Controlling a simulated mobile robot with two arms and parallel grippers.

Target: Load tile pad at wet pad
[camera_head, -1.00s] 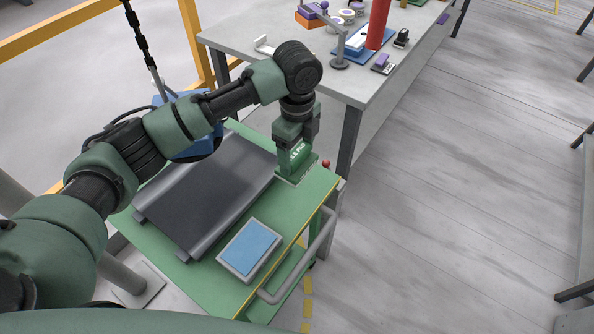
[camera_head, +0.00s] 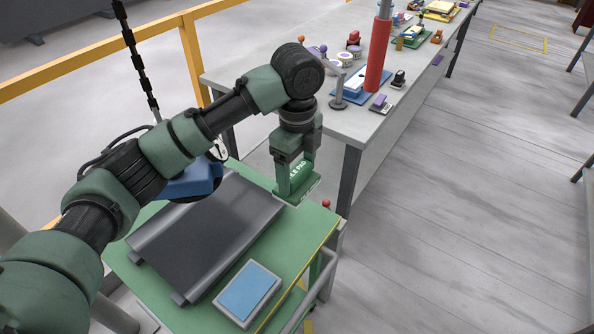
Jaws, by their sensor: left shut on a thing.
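A green tile pad (camera_head: 296,182) with white lettering is held upright in my left gripper (camera_head: 296,155), whose jaws are shut on its upper part. The pad is over the far right part of the green cart top (camera_head: 310,235), seemingly a little above it. The wet pad (camera_head: 248,291), a blue sheet in a pale grey tray, lies flat on the cart's near right part. The held pad is farther back and apart from it. My right gripper is not in view.
A dark sloped slab (camera_head: 205,238) covers the cart's middle. A blue hanging device (camera_head: 190,182) is behind my left arm. A red knob (camera_head: 326,203) stands at the cart's right corner. A grey workbench (camera_head: 350,127) with a red column (camera_head: 378,55) stands behind.

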